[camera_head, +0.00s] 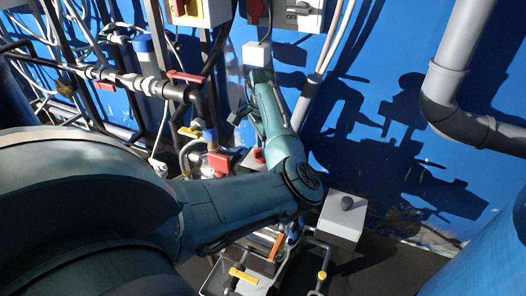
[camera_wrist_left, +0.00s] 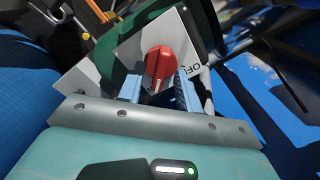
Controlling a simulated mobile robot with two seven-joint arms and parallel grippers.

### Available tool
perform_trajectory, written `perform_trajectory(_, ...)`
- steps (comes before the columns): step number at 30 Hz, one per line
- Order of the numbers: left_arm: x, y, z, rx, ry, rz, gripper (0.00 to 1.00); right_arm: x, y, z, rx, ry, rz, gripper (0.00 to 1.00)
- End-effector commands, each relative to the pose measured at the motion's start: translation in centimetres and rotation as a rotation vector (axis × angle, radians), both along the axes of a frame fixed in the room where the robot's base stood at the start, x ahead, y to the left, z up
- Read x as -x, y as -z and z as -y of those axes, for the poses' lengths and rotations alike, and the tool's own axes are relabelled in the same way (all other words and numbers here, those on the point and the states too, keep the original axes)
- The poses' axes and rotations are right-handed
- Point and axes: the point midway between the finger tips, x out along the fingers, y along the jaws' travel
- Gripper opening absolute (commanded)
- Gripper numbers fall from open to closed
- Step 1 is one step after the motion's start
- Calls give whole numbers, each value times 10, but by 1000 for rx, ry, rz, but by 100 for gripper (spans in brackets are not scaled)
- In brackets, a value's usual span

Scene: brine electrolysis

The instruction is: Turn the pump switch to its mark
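A red rotary knob (camera_wrist_left: 160,63) sits on a white plate with an "OFF" label, partly cut off, in the wrist view. My right gripper is not in view.
A dark-handled OFF switch box (camera_head: 300,14) is right of the red knob. A yellow-and-white box (camera_head: 200,10) is on the left. Pipes with red-handled valves (camera_head: 185,76) run at left. A grey box with a dark knob (camera_head: 343,216) is lower right. A grey pipe (camera_head: 450,80) hangs at right.

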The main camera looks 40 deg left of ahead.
Motion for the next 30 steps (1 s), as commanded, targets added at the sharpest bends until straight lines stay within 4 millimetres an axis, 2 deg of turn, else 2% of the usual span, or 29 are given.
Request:
perform_trajectory(1, 0, 8, 0, 0, 0, -1, 35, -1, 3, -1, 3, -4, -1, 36)
perform_trajectory(6, 0, 19, 0, 1, 0, 0, 35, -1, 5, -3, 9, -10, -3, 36)
perform_trajectory(15, 0, 20, 0, 0, 0, 0, 35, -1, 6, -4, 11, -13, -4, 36)
perform_trajectory(27, 0, 20, 0, 0, 0, 0, 2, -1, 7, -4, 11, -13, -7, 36)
perform_trajectory(30, 0, 20, 0, 0, 0, 0, 0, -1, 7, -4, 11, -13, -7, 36)
